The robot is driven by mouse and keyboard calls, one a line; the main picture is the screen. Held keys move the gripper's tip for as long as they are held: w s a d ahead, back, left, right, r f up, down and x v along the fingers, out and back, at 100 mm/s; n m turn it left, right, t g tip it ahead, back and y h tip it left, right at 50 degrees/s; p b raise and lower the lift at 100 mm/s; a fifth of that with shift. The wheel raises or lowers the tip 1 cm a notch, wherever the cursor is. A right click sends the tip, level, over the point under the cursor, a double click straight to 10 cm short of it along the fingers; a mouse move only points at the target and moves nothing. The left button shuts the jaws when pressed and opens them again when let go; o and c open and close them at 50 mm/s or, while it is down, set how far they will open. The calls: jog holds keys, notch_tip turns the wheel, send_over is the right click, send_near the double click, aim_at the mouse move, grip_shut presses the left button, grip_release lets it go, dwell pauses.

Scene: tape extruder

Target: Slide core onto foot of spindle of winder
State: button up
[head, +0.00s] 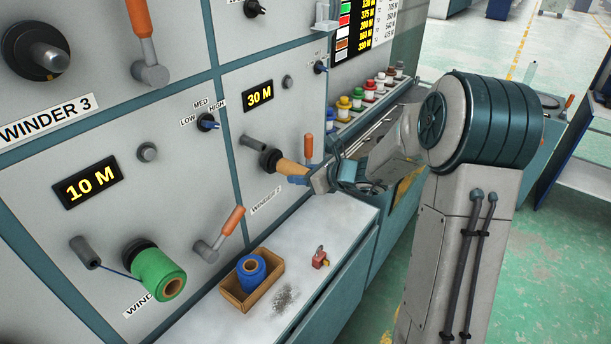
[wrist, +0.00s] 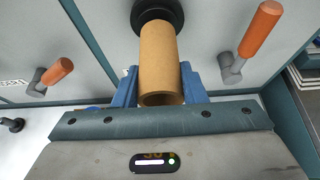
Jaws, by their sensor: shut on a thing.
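The core is a plain tan tube. In the wrist view the core (wrist: 158,62) runs up from between my gripper's blue fingers (wrist: 158,88) to a black round spindle flange (wrist: 157,12), its far end at or against the flange. My gripper is shut on its near end. In the head view the core (head: 291,168) sticks out from the black spindle (head: 269,159) of the middle winder, with my gripper (head: 305,177) at its outer end. The spindle shaft is hidden inside the core, and I cannot tell whether a gap is left at the flange.
The winder's orange-handled lever (head: 309,148) is close beside the core. A left winder holds a green roll (head: 158,275). Below are a box (head: 238,292) with a blue roll (head: 251,272) and a small red object (head: 320,258) on the ledge (head: 335,222).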

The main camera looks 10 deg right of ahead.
jog(key=shift+w+a, duration=0.4)
jog(key=o, duration=1.3)
jog(key=v, duration=1.3)
jog(key=shift+s+d+r+b, duration=0.15)
jog(key=shift+s+d+b, duration=0.1)
jog(key=shift+s+b, duration=0.1)
jog(key=shift+w, duration=0.1)
